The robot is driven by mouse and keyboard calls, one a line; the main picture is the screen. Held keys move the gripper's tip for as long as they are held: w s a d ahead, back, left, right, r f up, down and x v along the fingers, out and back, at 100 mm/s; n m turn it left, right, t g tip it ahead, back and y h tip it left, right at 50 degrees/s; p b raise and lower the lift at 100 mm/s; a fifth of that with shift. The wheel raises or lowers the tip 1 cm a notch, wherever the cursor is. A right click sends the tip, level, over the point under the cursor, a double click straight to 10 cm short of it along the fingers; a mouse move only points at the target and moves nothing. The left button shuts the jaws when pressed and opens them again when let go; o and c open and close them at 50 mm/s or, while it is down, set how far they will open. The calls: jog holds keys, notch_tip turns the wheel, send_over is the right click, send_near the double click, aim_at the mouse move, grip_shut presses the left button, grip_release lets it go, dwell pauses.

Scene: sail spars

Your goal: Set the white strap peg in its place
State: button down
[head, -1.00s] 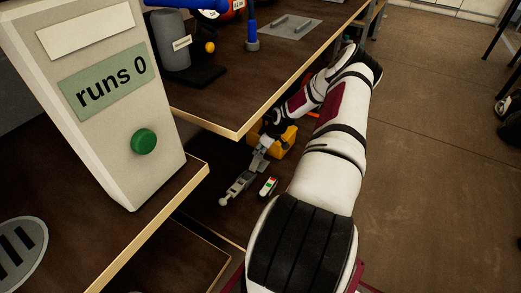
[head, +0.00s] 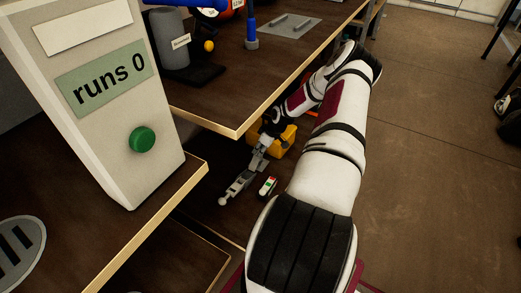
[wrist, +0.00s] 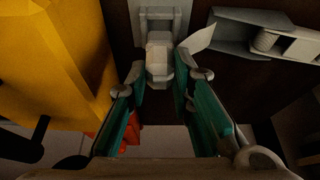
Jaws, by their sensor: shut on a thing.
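A pale block, which looks like the white strap peg (wrist: 159,62), sits between the fingertips of my gripper (wrist: 163,82) in the wrist view. The teal-padded fingers are closed on its two sides. Just beyond it is a grey square bracket (wrist: 146,22); the peg overlaps it in the picture, and I cannot tell whether they touch. In the head view my gripper is small and partly hidden below the table edge, beside a yellow object (head: 286,139), so the peg cannot be made out there.
The yellow body (wrist: 60,60) fills the left of the wrist view. A grey clamp-like part (wrist: 265,38) is at the upper right. In the head view, a small white, red and green item (head: 267,186) lies on the lower shelf. The tabletop edge (head: 240,134) overhangs nearby.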

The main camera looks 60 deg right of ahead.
jog(key=shift+f+b, duration=1.35)
jog(key=shift+f, duration=0.25)
jog(key=c, duration=1.3)
grip_release()
jog(key=shift+r, duration=0.1)
jog(key=v, duration=1.1)
jog(key=shift+s+r, duration=0.15)
jog(key=shift+r, duration=0.25)
